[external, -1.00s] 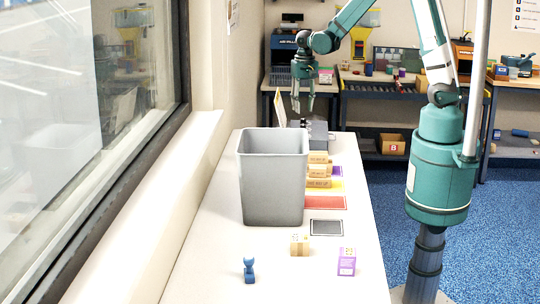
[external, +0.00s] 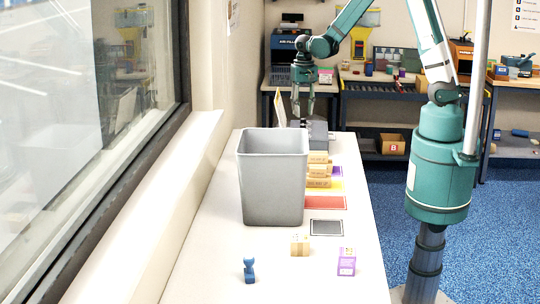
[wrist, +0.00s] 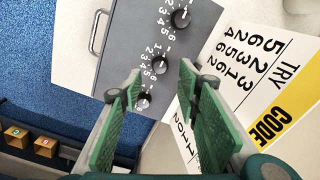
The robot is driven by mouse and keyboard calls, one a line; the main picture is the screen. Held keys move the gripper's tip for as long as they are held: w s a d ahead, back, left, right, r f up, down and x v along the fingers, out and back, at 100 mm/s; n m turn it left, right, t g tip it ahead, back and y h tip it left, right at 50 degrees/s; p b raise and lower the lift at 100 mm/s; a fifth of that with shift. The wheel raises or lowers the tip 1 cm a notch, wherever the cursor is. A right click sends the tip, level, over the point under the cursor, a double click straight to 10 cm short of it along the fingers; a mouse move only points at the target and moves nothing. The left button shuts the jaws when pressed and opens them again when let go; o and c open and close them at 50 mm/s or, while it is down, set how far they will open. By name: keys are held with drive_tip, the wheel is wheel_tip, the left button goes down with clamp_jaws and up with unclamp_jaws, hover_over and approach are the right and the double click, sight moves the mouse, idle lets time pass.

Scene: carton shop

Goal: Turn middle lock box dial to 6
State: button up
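The grey lock box (external: 318,132) stands at the far end of the white table, partly hidden behind the grey bin. In the wrist view its face fills the top middle, with a handle on its left side (wrist: 97,32).
A white and yellow code card (wrist: 250,80) stands beside the box, close to the right finger. The tall grey bin (external: 272,180), cartons (external: 319,183) and coloured mats (external: 325,203) are nearer along the table. A blue figure (external: 249,270) stands in front.

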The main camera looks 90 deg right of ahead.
sight(303, 125)
drive_tip(key=shift+f, duration=3.1)
drive_tip(key=c, duration=0.9)
